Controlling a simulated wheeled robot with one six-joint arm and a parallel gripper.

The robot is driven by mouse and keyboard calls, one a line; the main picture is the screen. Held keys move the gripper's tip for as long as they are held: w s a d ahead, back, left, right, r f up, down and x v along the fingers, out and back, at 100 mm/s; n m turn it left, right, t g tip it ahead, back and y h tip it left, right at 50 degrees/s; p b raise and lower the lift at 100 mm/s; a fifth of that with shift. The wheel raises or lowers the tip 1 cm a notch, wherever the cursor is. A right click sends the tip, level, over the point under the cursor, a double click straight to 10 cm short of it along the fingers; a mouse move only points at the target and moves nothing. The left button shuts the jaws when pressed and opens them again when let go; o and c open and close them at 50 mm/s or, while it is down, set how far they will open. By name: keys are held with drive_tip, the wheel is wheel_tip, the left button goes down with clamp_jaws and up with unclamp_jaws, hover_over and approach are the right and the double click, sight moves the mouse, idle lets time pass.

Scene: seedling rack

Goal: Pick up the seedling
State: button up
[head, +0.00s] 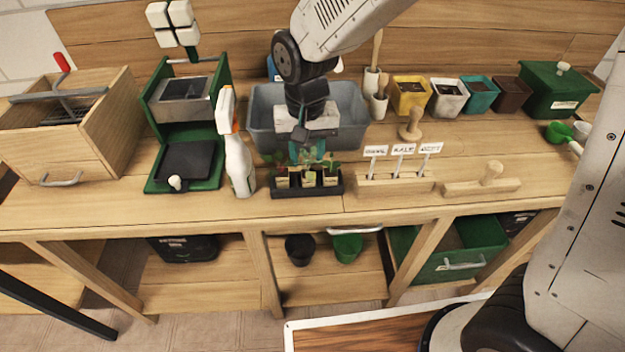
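Several small seedlings in pale pots stand in a row in a black rack (318,190) near the front edge of the bench. The pots appear to sit in the rack.
A grey tub (262,100) stands right behind the rack. A white spray bottle (239,165) stands close on its left, and a wooden block with labels (395,187) close on its right. Colored pots, including a yellow pot (409,98), line the back right. The bench front is narrow.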

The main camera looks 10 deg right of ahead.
sight(308, 173)
drive_tip(key=f, duration=0.5)
drive_tip(key=shift+s+d, duration=0.1)
drive_tip(key=shift+s, duration=0.15)
drive_tip(key=c, duration=0.7)
drive_tip(key=shift+c, duration=0.2)
